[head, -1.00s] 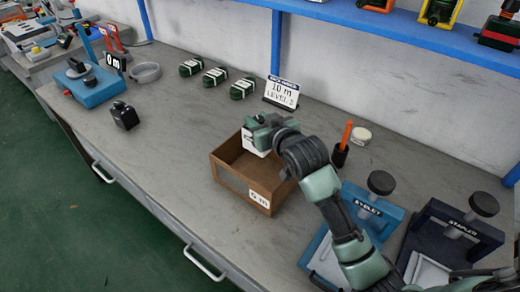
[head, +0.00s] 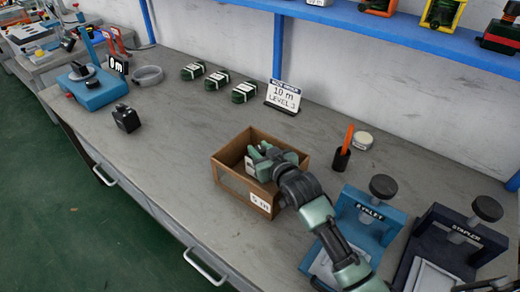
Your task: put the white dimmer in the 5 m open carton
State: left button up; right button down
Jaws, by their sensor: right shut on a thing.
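The open carton (head: 233,186) is a brown box on the workbench with a white label reading 5 m on its front. My right gripper (head: 256,160) reaches down into the carton from the right. It is shut on the white dimmer (head: 249,167), of which only a small white part shows at the gripper's left end, inside the carton walls. The gripper hides the rest of the dimmer, and I cannot tell whether it touches the carton floor. My left gripper is not in view.
A sign reading 10 m, level 3 (head: 284,95) stands behind the carton. A dark cup with an orange stick (head: 343,156), the eyelet press (head: 362,217) and the stapler (head: 455,240) are on the right. A black block (head: 126,118) is on the left.

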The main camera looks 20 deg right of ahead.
jog(key=shift+s+f, duration=0.15)
jog(key=shift+f, duration=0.55)
jog(key=c, duration=1.1)
grip_release()
jog(key=shift+s+a+f, duration=0.1)
jog(key=shift+f, duration=0.15)
jog(key=shift+r, duration=0.2)
jog(key=v, duration=0.4)
jog(key=r+v, duration=0.1)
jog(key=v, duration=0.7)
jog(key=shift+w+r, duration=0.25)
jog(key=shift+r, duration=0.05)
